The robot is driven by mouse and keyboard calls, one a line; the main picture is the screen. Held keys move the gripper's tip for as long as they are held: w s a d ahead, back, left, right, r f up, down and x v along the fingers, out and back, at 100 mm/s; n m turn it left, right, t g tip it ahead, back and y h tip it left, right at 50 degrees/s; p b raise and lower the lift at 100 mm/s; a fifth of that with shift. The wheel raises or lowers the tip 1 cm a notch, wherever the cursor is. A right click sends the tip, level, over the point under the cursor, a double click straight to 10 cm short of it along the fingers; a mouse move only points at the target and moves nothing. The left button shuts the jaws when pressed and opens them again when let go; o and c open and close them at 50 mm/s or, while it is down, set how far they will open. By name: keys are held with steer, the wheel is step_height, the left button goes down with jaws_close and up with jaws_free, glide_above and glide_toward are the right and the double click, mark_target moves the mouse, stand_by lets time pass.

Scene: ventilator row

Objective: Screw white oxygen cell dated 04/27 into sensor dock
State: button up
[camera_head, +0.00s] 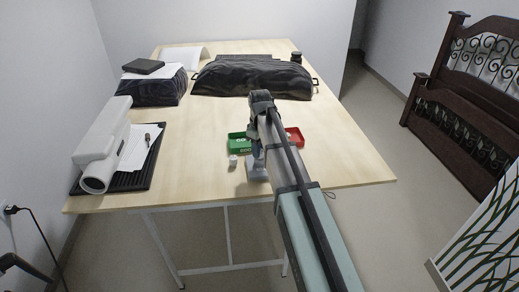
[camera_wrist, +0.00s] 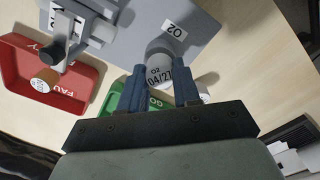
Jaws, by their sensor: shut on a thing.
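The white oxygen cell (camera_wrist: 160,72), marked O2 04/27, is between the two blue fingers of my gripper (camera_wrist: 160,88), which is shut on it. Its printed face points at the wrist camera. It overlaps the edge of a grey base (camera_wrist: 205,45) with an O2 label (camera_wrist: 174,30); I cannot tell whether it touches or sits in a socket. The grey dock base also shows in the head view (camera_head: 257,173), partly behind my arm. In the head view my gripper hides the held cell.
A green GOOD tray (camera_head: 239,147) and a red FAULTY tray (camera_head: 297,138) flank my arm. A small white piece (camera_head: 233,161) stands left of the base. Black bags lie farther back.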

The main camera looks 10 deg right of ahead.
stand_by(0.4)
steer(key=m, duration=0.6)
stand_by(0.5)
steer(key=o, duration=0.9)
steer(key=shift+o, duration=0.2)
steer(key=n, duration=0.9)
